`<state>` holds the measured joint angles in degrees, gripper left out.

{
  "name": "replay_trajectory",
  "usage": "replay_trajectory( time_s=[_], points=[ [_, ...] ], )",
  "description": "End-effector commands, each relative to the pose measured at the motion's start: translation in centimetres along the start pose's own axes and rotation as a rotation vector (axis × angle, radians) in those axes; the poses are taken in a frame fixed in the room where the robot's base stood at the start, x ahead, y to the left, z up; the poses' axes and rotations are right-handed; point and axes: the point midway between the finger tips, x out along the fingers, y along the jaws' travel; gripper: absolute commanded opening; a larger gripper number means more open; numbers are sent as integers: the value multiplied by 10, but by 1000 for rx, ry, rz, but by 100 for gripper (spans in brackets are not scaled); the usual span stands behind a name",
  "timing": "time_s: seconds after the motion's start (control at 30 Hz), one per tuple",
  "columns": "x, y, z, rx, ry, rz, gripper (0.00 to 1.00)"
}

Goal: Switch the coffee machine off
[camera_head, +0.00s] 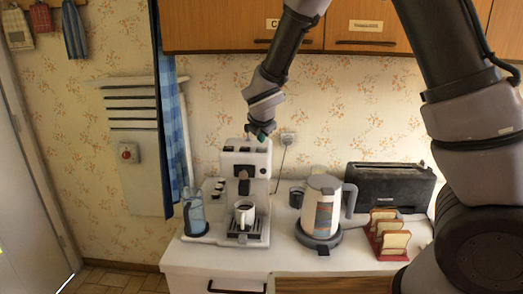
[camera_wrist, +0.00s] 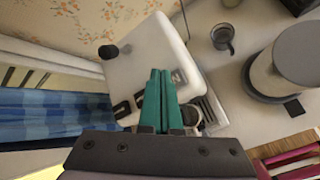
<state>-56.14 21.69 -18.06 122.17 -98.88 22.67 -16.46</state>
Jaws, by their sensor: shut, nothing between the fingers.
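The coffee machine (camera_head: 246,180) is white and grey and stands on the left part of the counter. A row of dark marks or buttons runs along its upper front, and a cup (camera_head: 243,213) sits on its drip tray. My gripper (camera_head: 262,136) is just above the top of the machine, towards its right side. In the wrist view my gripper's teal fingers (camera_wrist: 158,80) are shut together with nothing between them. They hang over the machine's white top (camera_wrist: 142,62) and hide part of its dark buttons. I cannot tell whether the fingertips touch the machine.
A kettle (camera_head: 322,208) stands to the right of the machine, with a dark mug (camera_head: 296,195) behind it. A black toaster (camera_head: 390,186) and a red rack of toast (camera_head: 390,240) are further right. Wall cupboards (camera_head: 216,25) hang above. A blue checked cloth (camera_head: 172,110) hangs at left.

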Motion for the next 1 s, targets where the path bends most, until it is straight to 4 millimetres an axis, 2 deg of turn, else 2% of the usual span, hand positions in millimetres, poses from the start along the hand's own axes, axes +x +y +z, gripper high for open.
replay_trajectory(
  time_s=[0.23,0.7,1.0],
  points=[
    [-3,3,3,4,-1,1,0],
    [-35,26,26,5,-1,2,0],
    [-42,31,31,1,0,1,0]
  ],
)
